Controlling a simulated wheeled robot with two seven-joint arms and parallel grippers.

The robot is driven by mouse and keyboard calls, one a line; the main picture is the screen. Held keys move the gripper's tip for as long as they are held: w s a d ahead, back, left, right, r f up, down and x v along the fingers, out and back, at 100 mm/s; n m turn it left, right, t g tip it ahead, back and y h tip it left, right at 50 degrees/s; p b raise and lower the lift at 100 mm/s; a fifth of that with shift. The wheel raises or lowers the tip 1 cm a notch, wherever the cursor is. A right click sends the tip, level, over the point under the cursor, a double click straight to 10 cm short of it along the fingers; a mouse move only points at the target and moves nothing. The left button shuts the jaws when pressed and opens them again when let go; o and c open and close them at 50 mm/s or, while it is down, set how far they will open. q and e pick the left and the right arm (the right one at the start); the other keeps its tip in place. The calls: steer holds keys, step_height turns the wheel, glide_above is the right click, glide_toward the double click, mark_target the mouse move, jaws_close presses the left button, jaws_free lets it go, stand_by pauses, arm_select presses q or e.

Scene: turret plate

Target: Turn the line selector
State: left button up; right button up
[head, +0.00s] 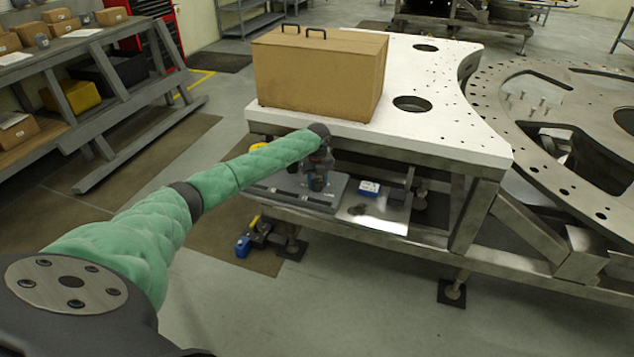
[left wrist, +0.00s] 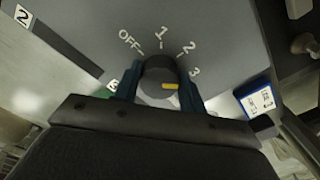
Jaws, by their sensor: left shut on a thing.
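The line selector is a round dark grey knob (left wrist: 157,72) on a grey panel (left wrist: 225,35). The panel carries the white marks OFF, 1, 2 and 3. In the head view my left gripper (head: 318,180) is over the grey panel box (head: 265,188) below the white plate; the knob is hardly visible there. My right gripper is not in view.
The white turret plate (head: 440,135) with a cardboard box (head: 320,75) on it overhangs the panel. A small blue and white box (head: 369,188) lies right of the panel. A metal frame leg (head: 473,215) stands further right.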

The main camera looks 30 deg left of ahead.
mark_target(317, 181)
arm_select(q)
steer(key=shift+r, duration=0.1)
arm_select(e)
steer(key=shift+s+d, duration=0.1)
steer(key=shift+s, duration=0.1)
arm_select(q)
steer(key=o, duration=1)
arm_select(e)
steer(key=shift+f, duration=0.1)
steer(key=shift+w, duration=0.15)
arm_select(q)
steer(key=shift+r, duration=0.3)
step_height(317, 181, up, 7)
steer(key=shift+r+b, duration=0.1)
steer(key=shift+b, duration=1)
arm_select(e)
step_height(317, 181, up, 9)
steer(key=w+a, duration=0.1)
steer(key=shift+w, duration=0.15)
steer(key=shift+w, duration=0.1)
